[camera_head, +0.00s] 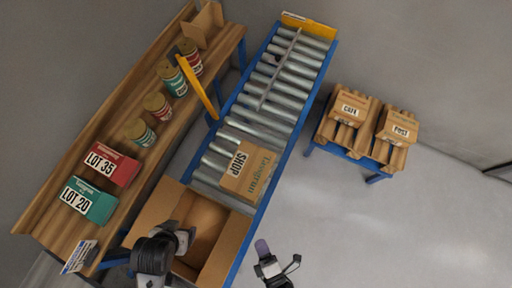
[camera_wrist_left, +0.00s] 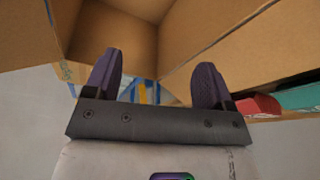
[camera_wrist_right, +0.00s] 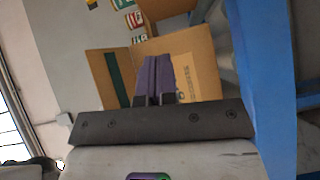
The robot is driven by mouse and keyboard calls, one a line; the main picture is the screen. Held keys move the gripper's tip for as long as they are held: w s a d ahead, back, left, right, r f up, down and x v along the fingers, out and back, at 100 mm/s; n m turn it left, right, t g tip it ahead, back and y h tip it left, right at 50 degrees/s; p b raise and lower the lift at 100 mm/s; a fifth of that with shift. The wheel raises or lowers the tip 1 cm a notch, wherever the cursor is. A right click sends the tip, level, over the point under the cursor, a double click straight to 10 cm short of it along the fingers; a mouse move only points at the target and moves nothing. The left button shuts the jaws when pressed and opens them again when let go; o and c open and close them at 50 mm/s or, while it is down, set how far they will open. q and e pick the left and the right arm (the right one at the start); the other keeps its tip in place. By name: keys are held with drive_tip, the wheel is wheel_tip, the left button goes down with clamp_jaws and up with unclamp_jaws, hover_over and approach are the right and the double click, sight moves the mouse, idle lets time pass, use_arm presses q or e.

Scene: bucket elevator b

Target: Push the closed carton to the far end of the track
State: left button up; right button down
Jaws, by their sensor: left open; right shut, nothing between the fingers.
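The closed carton (camera_head: 250,172), labelled SHOP, sits on the roller track (camera_head: 272,100) about halfway along its near half. The rollers beyond it are mostly bare up to the far end. An open carton (camera_head: 228,245) stands at the near end, just behind the closed one. My left gripper (camera_head: 186,238) is over the open carton; in the left wrist view its fingers (camera_wrist_left: 157,82) are apart and empty, with cardboard walls ahead. My right gripper (camera_head: 262,247) is right of the track, apart from the closed carton. In the right wrist view its fingers (camera_wrist_right: 156,78) are together, with cardboard behind them.
A yellow end piece (camera_head: 310,24) marks the track's far end. A thin bar lies lengthwise above the far rollers. A yellow arm (camera_head: 200,88) reaches from the left shelf (camera_head: 60,160), which holds cans and boxes. A side table with cartons (camera_head: 346,120) stands right.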

drive_tip(key=shift+n+t, duration=0.5)
drive_tip(key=x, duration=0.5)
drive_tip(key=f+x, duration=0.1)
drive_tip(key=x, duration=0.2)
drive_tip(key=shift+s+a+f+b, duration=0.1)
drive_tip(key=shift+a+b, duration=0.2)
drive_tip(key=shift+a, duration=0.05)
drive_tip(key=shift+w+d, duration=0.25)
drive_tip(key=shift+w, duration=0.45)
drive_tip(key=shift+w+d, duration=0.3)
drive_tip(key=shift+w, duration=0.4)
drive_tip(key=shift+w+d, duration=0.25)
drive_tip(key=shift+w, duration=0.45)
drive_tip(key=shift+d, duration=0.1)
